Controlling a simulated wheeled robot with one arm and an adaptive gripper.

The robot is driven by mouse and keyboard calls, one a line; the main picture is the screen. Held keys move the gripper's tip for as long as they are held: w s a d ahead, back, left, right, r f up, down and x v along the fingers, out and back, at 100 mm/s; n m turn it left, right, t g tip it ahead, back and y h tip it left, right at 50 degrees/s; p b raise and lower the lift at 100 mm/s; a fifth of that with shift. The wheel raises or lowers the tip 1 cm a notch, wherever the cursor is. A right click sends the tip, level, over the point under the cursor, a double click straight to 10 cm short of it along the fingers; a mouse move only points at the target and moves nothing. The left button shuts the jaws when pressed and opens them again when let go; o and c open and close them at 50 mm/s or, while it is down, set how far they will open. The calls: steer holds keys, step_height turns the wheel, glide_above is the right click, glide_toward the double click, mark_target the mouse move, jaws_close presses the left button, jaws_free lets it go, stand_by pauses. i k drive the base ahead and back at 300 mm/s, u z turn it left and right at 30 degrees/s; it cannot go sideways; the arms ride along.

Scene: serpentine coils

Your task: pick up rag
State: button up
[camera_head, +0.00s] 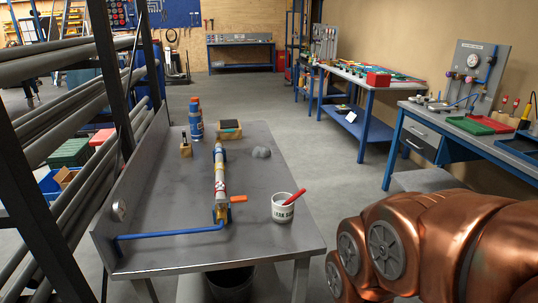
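A small crumpled grey lump (261,152), which looks like the rag, lies on the grey metal table (160,213). It sits on the table's right side, beyond the white cup and right of the pipe assembly. Nothing covers it in this view. My copper-coloured arm fills the lower right corner, to the right of the table. My gripper is outside the picture, so its opening and contents do not show.
A pipe assembly with a blue pipe (173,236) and orange-handled valve (238,199) lies mid-table. A white cup (283,209) holds a red tool. Blue bottles (196,123) and a wooden block (228,129) stand behind. A pipe rack borders the left; open floor (345,205) lies right.

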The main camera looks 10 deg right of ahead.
mark_target(263, 152)
steer(key=z, duration=1.4)
steer(key=i, duration=2.7)
steer(key=u, duration=3.7)
steer(key=i, duration=0.55)
steer(key=u, duration=0.1)
